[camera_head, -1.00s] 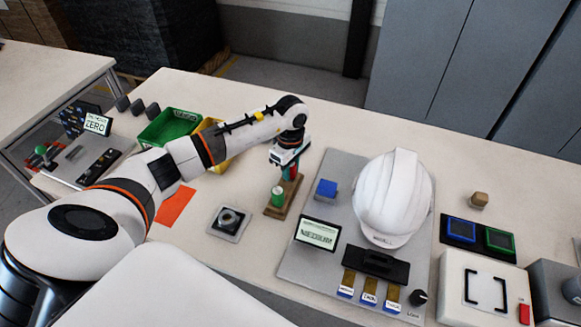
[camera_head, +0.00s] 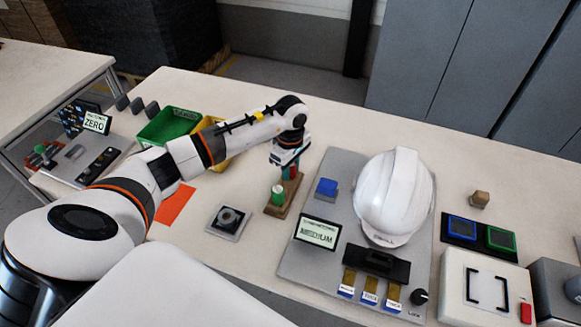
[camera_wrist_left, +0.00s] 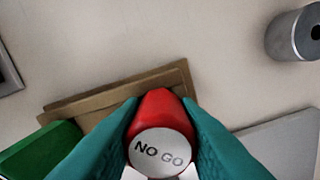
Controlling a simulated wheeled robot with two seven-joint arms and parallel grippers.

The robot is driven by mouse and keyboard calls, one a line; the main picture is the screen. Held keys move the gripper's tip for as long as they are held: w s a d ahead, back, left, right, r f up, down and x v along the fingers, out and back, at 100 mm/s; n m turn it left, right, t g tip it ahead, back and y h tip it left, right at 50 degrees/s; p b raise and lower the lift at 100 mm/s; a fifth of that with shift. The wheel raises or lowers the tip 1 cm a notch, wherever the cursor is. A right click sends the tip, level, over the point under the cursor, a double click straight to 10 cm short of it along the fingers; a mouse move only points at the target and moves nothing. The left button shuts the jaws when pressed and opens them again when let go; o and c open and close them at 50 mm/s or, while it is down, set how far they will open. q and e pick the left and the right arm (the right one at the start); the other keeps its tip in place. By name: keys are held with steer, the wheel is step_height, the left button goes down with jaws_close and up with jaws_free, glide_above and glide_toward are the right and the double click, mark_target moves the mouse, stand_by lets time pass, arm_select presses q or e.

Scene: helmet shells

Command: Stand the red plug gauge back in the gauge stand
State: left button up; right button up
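The red plug gauge (camera_wrist_left: 162,125), with "NO GO" on its end, is between the teal fingers of my left gripper (camera_wrist_left: 162,140) in the left wrist view. The fingers press against both its sides. In the head view my left gripper (camera_head: 289,168) points down over the far end of the brown gauge stand (camera_head: 272,211). The stand also shows behind the gauge in the left wrist view (camera_wrist_left: 110,98). A green plug gauge (camera_head: 278,195) stands upright in its near end. The red gauge's lower end is hidden, so I cannot tell whether it is seated. My right gripper is out of view.
Green (camera_head: 167,127) and yellow bins stand behind my left arm.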

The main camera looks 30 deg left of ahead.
arm_select(q)
steer(key=o, duration=0.5)
step_height(320, 180, up, 12)
steer(key=shift+b, duration=0.8)
